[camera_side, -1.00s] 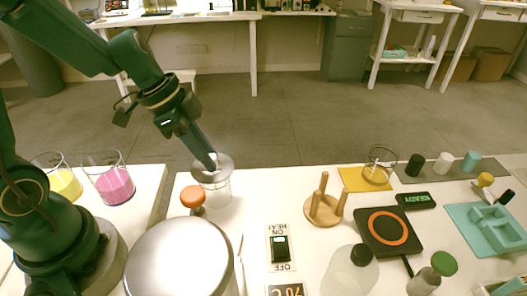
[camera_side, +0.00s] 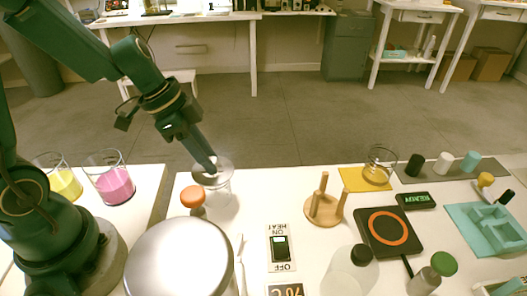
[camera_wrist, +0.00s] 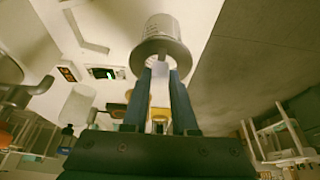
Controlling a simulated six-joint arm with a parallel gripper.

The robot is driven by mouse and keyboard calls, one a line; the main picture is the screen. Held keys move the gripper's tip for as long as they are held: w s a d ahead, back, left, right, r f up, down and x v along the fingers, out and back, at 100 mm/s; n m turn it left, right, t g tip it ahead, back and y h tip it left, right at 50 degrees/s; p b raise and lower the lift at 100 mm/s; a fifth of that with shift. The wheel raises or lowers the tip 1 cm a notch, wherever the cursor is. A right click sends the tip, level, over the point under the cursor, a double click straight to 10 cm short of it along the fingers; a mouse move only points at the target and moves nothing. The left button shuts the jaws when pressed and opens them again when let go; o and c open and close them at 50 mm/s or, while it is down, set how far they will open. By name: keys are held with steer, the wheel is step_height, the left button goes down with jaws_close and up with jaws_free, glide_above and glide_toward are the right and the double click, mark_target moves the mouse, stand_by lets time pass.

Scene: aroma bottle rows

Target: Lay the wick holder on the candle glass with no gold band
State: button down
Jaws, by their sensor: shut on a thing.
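My gripper (camera_side: 212,166) points down at the left of the white table and is shut on the wick holder (camera_side: 223,175), a round grey metal disc. The disc is at the mouth of a clear candle glass (camera_side: 217,197); I cannot tell whether it touches the rim. No gold band shows on this glass. In the wrist view, my gripper's two blue fingers (camera_wrist: 160,95) reach the wick holder (camera_wrist: 160,47), with the pale candle glass (camera_wrist: 163,27) beyond it. The fingertips hide part of the disc.
A wooden peg stand (camera_side: 322,212) is to the right. Another clear glass (camera_side: 378,168) sits on a yellow mat. Pink (camera_side: 114,186) and yellow (camera_side: 65,184) wax glasses stand left.

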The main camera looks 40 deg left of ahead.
steer(key=shift+c, duration=1.1)
jaws_free()
steer(key=shift+r, duration=3.55)
